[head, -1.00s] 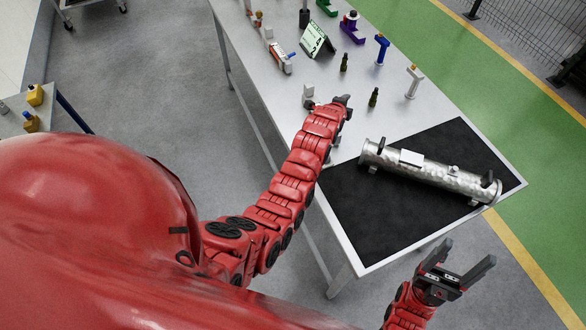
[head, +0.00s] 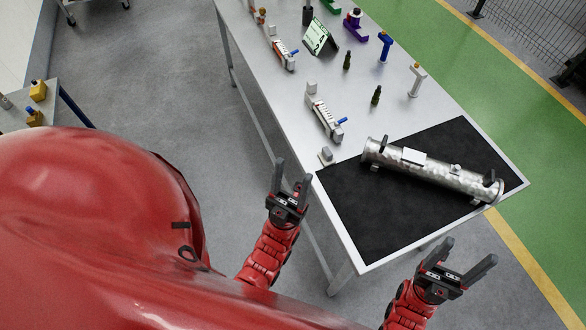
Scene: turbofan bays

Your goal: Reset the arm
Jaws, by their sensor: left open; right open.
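My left arm is drawn back from the table, and its gripper (head: 291,178) is open and empty over the floor by the table's left edge. My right gripper (head: 466,258) is open and empty near the table's front right corner, below the black mat (head: 365,218). A silver metal cylinder (head: 430,172) with black clamps lies on the mat, apart from both grippers. A grey and white device with a blue tip (head: 325,115) lies on the table beyond my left gripper.
The grey table (head: 290,95) also holds a tablet (head: 318,37), green bottles (head: 376,95), a blue tool (head: 385,46) and a white tool (head: 416,79). A side table (head: 15,118) with yellow items stands at the left. The floor between is clear.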

